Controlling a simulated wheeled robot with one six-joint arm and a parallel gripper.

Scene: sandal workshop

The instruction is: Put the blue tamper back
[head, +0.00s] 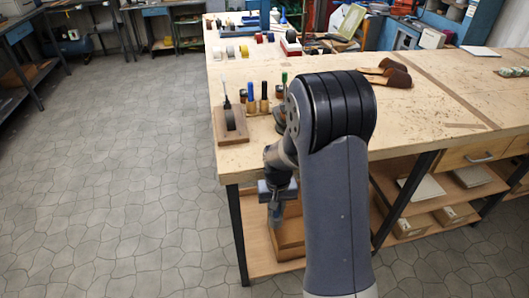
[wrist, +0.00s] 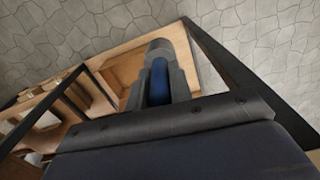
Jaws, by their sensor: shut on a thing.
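My gripper (head: 276,204) hangs low beside the front left corner of the bench, below the top's edge. In the wrist view my gripper (wrist: 158,72) is shut on a dark blue thing, which I take to be the blue tamper (wrist: 160,82). Only part of it shows between the grey fingers; the rest is hidden. On the bench top, a tool with a blue handle (head: 250,92) stands upright beside a brown and black one (head: 264,92). A green-handled one (head: 284,78) is partly hidden by my arm.
The wooden workbench (head: 330,140) has dark legs and a lower shelf. A wooden box (head: 290,238) is on the shelf below my gripper. Tiled floor to the left is clear.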

